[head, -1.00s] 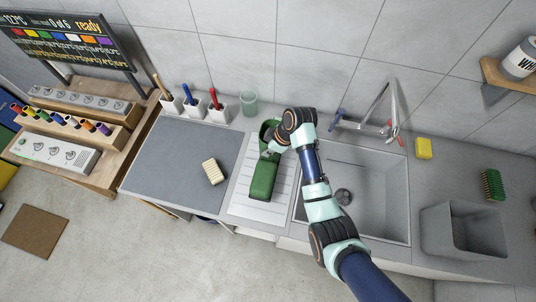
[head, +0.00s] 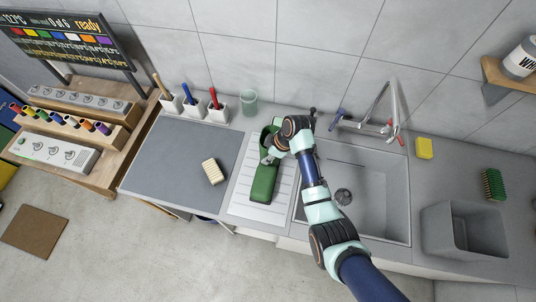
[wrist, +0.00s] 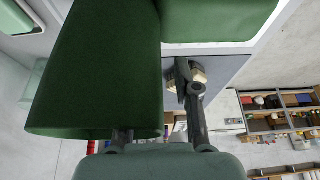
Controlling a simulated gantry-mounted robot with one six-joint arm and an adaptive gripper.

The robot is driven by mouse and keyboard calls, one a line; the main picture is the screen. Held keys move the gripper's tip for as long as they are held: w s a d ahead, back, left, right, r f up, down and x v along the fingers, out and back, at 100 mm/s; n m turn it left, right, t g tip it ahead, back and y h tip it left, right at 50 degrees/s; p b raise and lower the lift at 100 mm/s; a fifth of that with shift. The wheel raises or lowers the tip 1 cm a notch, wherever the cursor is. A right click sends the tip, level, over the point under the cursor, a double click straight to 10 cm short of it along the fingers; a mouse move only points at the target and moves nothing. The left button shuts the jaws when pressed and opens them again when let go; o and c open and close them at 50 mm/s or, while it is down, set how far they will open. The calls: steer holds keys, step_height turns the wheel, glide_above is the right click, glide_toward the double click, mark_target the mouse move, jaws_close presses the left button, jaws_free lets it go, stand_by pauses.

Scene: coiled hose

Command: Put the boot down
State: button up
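The green boot (head: 264,183) is over the ribbed drainboard (head: 243,197), with its toe toward the front edge and its shaft toward the wall. I cannot tell whether its whole sole touches the board. My gripper (head: 270,156) is at the boot's shaft. In the wrist view, the green shaft (wrist: 105,75) fills the left side and hides most of one finger. The other finger (wrist: 194,105) shows to the right of the shaft, with a narrow gap visible beside it. Whether the fingers pinch the boot is hidden.
The sink (head: 372,205) lies right of the drainboard, with a faucet (head: 380,110) behind. A grey mat (head: 180,165) with a pale sponge (head: 213,171) is to the left. A glass (head: 249,101) and tool holders (head: 218,113) stand along the wall.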

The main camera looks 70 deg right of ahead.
steer(key=v, duration=1.2)
steer(key=shift+r+p, duration=0.15)
steer(key=shift+p, duration=0.25)
steer(key=w+a+r+t+h, duration=0.15)
steer(key=w+a+r, duration=0.25)
steer(key=w+a, duration=0.55)
steer(key=w+a+r+t+h, duration=0.15)
steer(key=w+a+r, duration=0.35)
steer(key=a, duration=0.7)
steer(key=a+r+m+t+y, duration=0.1)
steer(key=a+r+t, duration=0.3)
steer(key=a, duration=0.5)
steer(key=a+r+m+t+y, duration=0.1)
steer(key=a+r, duration=0.4)
steer(key=a, duration=0.5)
step_height(320, 180, up, 10)
steer(key=p, duration=0.9)
steer(key=shift+s+d, duration=0.4)
steer(key=shift+f, duration=0.1)
